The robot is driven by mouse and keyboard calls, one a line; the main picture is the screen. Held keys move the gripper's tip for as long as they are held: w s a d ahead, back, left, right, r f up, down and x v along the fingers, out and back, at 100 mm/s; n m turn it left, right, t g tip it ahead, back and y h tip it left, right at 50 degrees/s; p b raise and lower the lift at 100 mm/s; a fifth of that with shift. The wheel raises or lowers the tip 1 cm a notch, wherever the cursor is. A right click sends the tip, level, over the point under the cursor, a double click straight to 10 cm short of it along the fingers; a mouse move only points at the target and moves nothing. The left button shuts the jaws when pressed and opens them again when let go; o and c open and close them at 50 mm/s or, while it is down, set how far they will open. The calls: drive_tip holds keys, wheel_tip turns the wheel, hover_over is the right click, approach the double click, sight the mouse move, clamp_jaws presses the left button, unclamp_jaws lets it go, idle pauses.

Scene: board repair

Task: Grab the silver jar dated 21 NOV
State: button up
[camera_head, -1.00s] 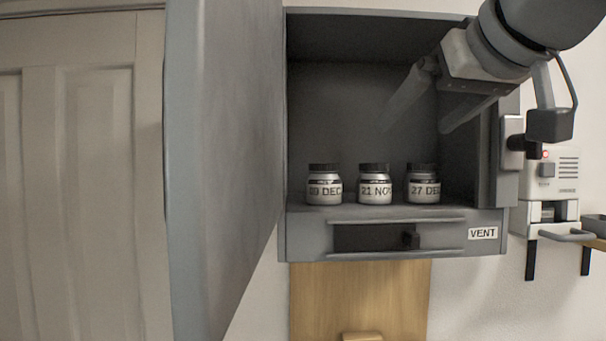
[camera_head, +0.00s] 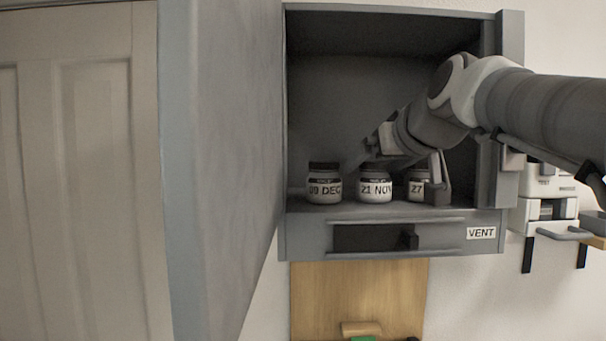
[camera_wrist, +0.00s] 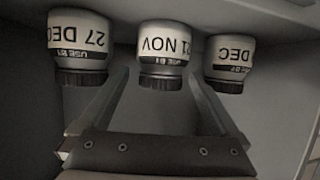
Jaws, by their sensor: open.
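The silver jar dated 21 NOV (camera_head: 375,188) stands upright in the middle of a row of three on the cabinet floor, with a dark lid. In the wrist view, which is upside down, this jar (camera_wrist: 163,45) is ahead of my gripper (camera_wrist: 160,82), between the lines of its two spread fingers. My gripper (camera_head: 402,165) is inside the cabinet, open and empty, by the lids. I cannot tell whether a finger touches a jar. The 09 DEC jar (camera_head: 323,188) stands to the left. The 27 DEC jar (camera_head: 417,190) is to the right, partly hidden by a finger.
The grey cabinet (camera_head: 350,95) encloses the jars, and its door (camera_head: 215,170) stands open at the left. A ledge with a VENT label (camera_head: 481,233) runs below. A white device (camera_head: 545,214) hangs on the wall at the right. A wooden panel (camera_head: 320,295) is underneath.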

drive_tip(key=shift+w+a+f, duration=0.15)
drive_tip(key=shift+w+f, duration=0.1)
drive_tip(key=shift+w, duration=0.35)
clamp_jaws()
